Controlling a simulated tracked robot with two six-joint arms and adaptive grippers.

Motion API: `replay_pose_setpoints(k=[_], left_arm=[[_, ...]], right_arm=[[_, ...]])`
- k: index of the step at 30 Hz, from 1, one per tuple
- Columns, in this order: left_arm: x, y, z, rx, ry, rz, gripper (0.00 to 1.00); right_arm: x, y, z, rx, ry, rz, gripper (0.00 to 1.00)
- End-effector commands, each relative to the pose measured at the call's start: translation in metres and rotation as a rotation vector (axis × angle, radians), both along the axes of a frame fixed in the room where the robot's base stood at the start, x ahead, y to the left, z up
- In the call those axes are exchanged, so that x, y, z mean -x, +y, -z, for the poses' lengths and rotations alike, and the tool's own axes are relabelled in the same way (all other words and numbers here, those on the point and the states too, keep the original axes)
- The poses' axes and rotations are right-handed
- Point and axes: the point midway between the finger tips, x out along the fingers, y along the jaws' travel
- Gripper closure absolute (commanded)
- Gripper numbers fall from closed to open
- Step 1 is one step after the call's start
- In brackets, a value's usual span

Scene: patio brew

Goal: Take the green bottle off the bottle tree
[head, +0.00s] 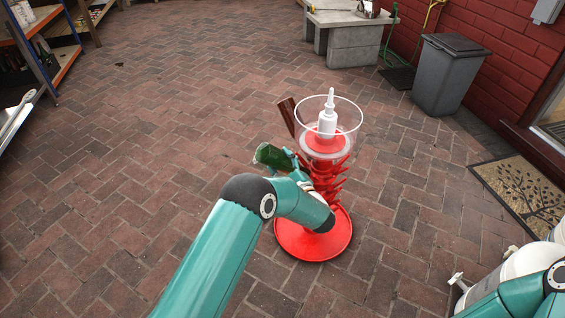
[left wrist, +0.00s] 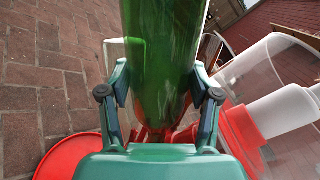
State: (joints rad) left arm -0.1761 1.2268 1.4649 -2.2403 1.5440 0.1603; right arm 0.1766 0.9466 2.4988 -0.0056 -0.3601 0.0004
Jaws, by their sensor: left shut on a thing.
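The green bottle (head: 273,156) is at the left side of the red bottle tree (head: 328,187), tilted with one end out to the upper left. My left gripper (head: 290,162) is shut around it, partly hidden behind my own arm. In the left wrist view the green bottle (left wrist: 163,45) stands between the two fingers of the left gripper (left wrist: 160,88), which press on its sides. Red tree parts (left wrist: 240,135) show behind it. Its neck is hidden, so I cannot tell whether it is still on a peg. My right gripper is out of view.
A brown bottle (head: 288,116) sticks out at the tree's upper left. A grey bin (head: 448,75) and a doormat (head: 525,195) are at right. The brick floor at left is clear.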

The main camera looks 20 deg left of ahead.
Motion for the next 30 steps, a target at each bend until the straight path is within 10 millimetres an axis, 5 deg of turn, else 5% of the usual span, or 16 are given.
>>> replay_pose_setpoints(k=[30], left_arm=[[0.025,0.025,-0.033,-0.003,0.007,-0.006,0.7]], right_arm=[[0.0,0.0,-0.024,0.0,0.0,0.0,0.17]])
